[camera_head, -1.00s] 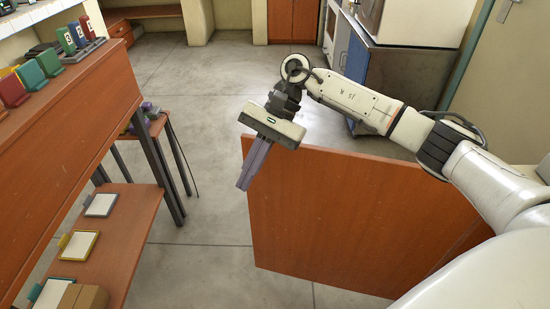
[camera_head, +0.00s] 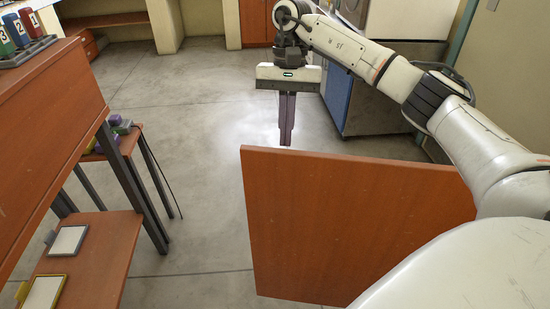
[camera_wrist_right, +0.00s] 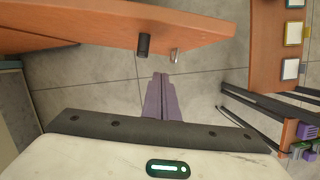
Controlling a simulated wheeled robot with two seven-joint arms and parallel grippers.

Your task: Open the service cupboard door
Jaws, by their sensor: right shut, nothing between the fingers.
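The service cupboard door is a red-brown wooden panel (camera_head: 350,225) standing out from the right side of the head view, its free edge toward the left. My right gripper (camera_head: 286,145) hangs just past the door's top edge in that view, with purple fingers pointing down, shut and empty. In the right wrist view the door (camera_wrist_right: 95,22) crosses the top, with a dark handle (camera_wrist_right: 144,45) and a small metal piece (camera_wrist_right: 176,55) near its end. The finger tips (camera_wrist_right: 161,76) are apart from both. The cupboard interior is hidden. My left gripper is out of view.
A wooden bench (camera_head: 45,130) and a lower shelf with framed pads (camera_head: 68,241) stand at the left. A small table (camera_head: 118,146) holds coloured items. A blue-sided cabinet (camera_head: 375,100) stands behind my right arm. The grey floor (camera_head: 205,200) between bench and door is clear.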

